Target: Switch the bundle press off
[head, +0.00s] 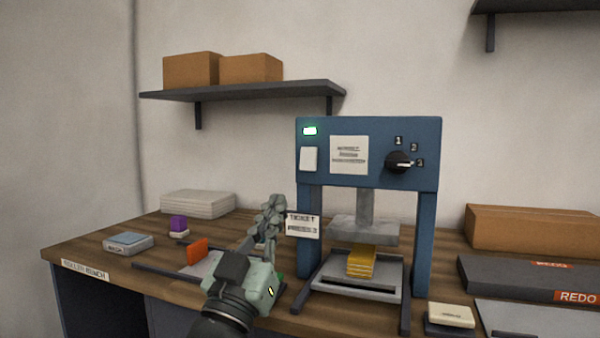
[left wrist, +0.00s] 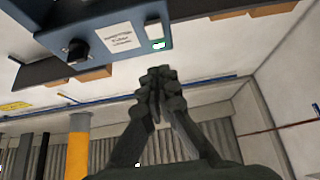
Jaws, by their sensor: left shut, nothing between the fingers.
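The bundle press (head: 368,130) is a blue frame standing on the wooden bench. Its front panel has a lit green lamp (head: 310,131), a white rocker switch (head: 309,158) below the lamp, a printed label and a black knob (head: 398,162) marked 1, 2, 3. A yellow bundle (head: 361,262) lies under the grey press plate (head: 364,232). My left gripper (head: 275,203) is shut and empty, below and left of the switch, apart from the panel. In the left wrist view, the fingertips (left wrist: 158,75) are just below the panel (left wrist: 120,35); the lamp (left wrist: 158,44) shows lit there.
A card reading "TICKET PRESS 3" (head: 302,225) is close right of my gripper. An orange block (head: 197,251), purple block (head: 178,223) and white stack (head: 197,204) are at left. A shelf (head: 243,91) with boxes hangs above. A REDO tray (head: 530,278) is at right.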

